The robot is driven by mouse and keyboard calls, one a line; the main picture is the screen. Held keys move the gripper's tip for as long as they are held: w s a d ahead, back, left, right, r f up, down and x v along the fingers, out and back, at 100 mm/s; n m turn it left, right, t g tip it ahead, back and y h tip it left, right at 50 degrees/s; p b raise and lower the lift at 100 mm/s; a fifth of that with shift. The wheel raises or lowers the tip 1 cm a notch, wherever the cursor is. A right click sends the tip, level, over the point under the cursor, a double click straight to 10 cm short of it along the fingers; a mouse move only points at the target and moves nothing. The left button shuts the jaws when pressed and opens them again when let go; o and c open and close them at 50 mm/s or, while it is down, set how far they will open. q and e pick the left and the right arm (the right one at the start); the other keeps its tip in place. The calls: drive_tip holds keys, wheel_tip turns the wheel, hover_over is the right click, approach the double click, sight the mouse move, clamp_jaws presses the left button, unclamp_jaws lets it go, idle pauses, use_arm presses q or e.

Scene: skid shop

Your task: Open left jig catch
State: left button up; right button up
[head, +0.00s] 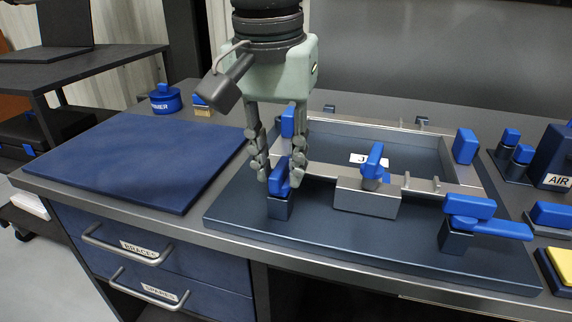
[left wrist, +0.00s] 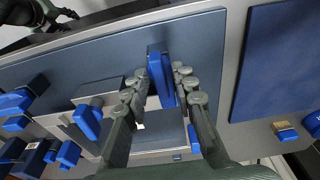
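The left jig catch (head: 280,178) is a blue lever on a dark block at the front left of the jig plate (head: 330,240). Its lever points steeply upward. My left gripper (head: 279,174) is pointed down over it, open, with one finger on each side of the lever. In the left wrist view the lever (left wrist: 160,75) stands between the fingertips (left wrist: 160,80), with narrow gaps; contact is not clear. A dark shape at that view's upper left looks like my right gripper (left wrist: 55,12); its fingers are too unclear to judge.
The jig frame (head: 400,135) stands behind, with a middle blue clamp (head: 373,162). The right catch (head: 470,210) has its lever lying out to the right. A blue mat (head: 140,155) lies left, clear on top. Drawers (head: 150,250) are below.

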use_arm(q)
clamp_jaws()
drive_tip(key=shift+d+f+n+b, duration=0.15)
drive_tip(key=shift+n+b, duration=0.45)
drive_tip(key=shift+n, duration=0.4)
drive_tip(key=shift+n+y, duration=0.4)
drive_tip(key=shift+n, duration=0.9)
drive_tip(key=shift+b, duration=0.35)
